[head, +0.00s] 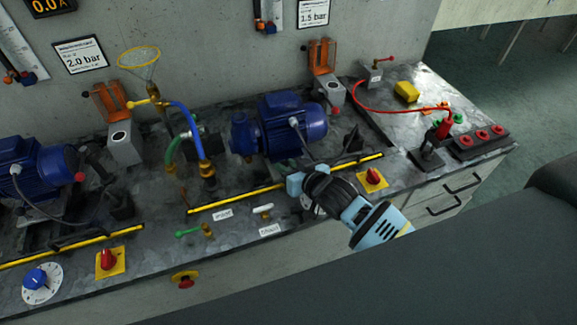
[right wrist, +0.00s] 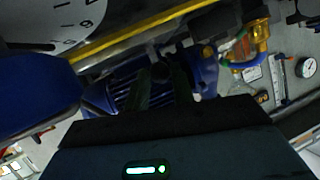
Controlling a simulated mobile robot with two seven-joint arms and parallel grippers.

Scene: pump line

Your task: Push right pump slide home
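The right pump, a blue motor with cooling fins (head: 292,125), sits on the bench to the right of the hoses. Its ribbed blue body also shows in the right wrist view (right wrist: 125,92). A yellow-edged rail (head: 235,199) runs along the bench in front of it. My right gripper (head: 294,185) is low over this rail, just in front of the pump. Its dark fingers point toward the pump in the right wrist view (right wrist: 165,88). I cannot tell whether they touch anything or are closed. The gripper covers part of the rail. My left gripper is out of view.
A red rotary switch on a yellow plate (head: 372,180) is right of my gripper. A white-handled valve (head: 262,208) and a green-handled valve (head: 190,233) stand near the front edge. Green and blue hoses (head: 186,122) rise left of the pump. A red cable (head: 385,109) crosses the right end.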

